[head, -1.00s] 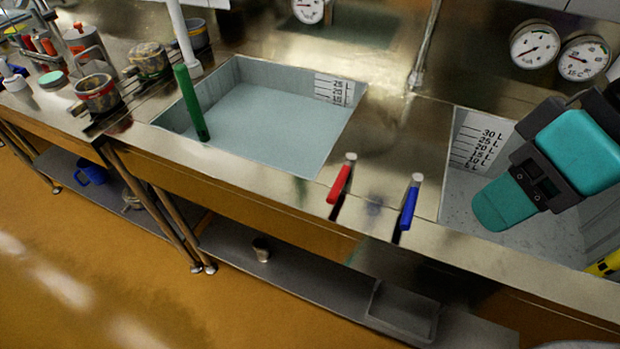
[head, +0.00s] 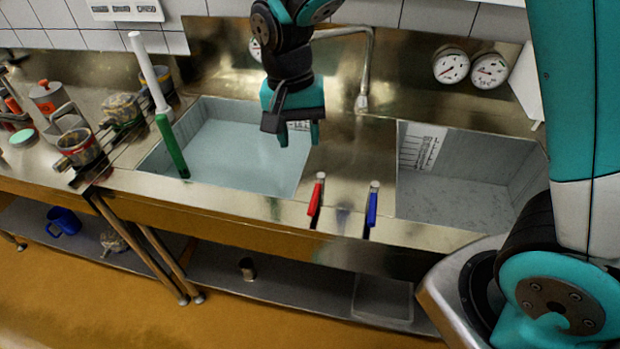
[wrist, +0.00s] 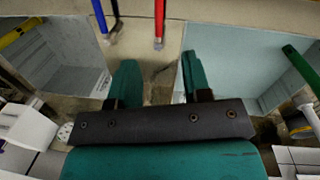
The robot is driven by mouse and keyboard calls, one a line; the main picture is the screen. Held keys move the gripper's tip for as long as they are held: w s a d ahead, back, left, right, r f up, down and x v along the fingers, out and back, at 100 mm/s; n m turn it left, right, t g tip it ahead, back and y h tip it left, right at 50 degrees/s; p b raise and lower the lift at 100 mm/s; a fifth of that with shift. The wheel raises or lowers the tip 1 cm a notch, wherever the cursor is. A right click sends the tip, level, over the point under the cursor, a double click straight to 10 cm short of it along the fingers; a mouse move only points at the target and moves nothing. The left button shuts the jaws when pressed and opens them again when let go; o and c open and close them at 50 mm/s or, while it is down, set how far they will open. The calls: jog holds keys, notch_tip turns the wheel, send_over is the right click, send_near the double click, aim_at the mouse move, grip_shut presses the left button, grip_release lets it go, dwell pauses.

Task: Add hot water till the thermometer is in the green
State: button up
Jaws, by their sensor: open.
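A red-handled lever (head: 316,196) and a blue-handled lever (head: 372,206) stand at the counter's front edge, between two basins. In the wrist view the red lever (wrist: 159,22) and the blue lever (wrist: 99,18) show at the top. My gripper (head: 298,136) is open and empty above the right side of the left basin (head: 208,190), behind the red lever and apart from it. The left basin holds pale liquid. Two round dials, one left (head: 451,66) and one right (head: 489,71), are on the back wall. Their readings and any green zone are too small to tell.
A metal spout (head: 363,95) rises behind the basins. The right basin (head: 465,190) looks empty of objects in the head view. Pots (head: 78,148) stand on the far left. A yellow thing (wrist: 20,32) shows in the wrist view.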

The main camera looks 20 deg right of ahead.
aim_at(314, 198)
jog(key=d+f+p, duration=0.1)
jog(key=f, duration=0.5)
jog(key=d+f+m+p, duration=0.1)
jog(key=f+p, duration=0.1)
jog(key=f, duration=0.4)
jog(key=d+f+m+h+p, duration=0.1)
jog(key=f+p, duration=0.1)
jog(key=f, duration=0.4)
jog(key=shift+w+f, duration=0.2)
jog(key=shift+w, duration=0.1)
grip_shut()
